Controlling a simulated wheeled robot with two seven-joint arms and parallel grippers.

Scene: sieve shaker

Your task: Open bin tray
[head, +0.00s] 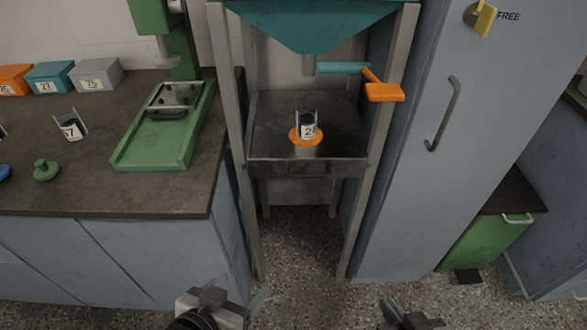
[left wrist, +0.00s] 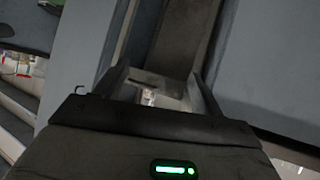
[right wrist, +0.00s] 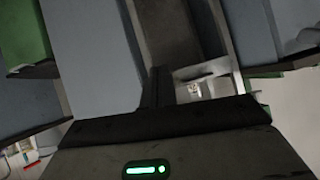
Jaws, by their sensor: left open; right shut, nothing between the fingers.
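A dark tray (head: 265,148) sits in the grey frame under the teal hopper (head: 310,22). Its front face is a dark strip with a small dark handle-like piece. A label-marked cup (head: 308,127) stands on an orange-rimmed stand (head: 306,149) over the tray. My left gripper (head: 240,290) is open and empty, low in front of the frame, to the left. It also shows in the left wrist view (left wrist: 160,85). My right gripper (head: 387,308) is shut and empty, low and to the right. It shows in the right wrist view (right wrist: 157,82). Both are apart from the tray.
An orange lever (head: 384,91) sticks out below the hopper. Left is a counter with a green tray (head: 165,135) and several small boxes. Right is a tall grey cabinet (head: 410,180) with a handle, then a green bin (head: 485,240). The floor before the frame is clear.

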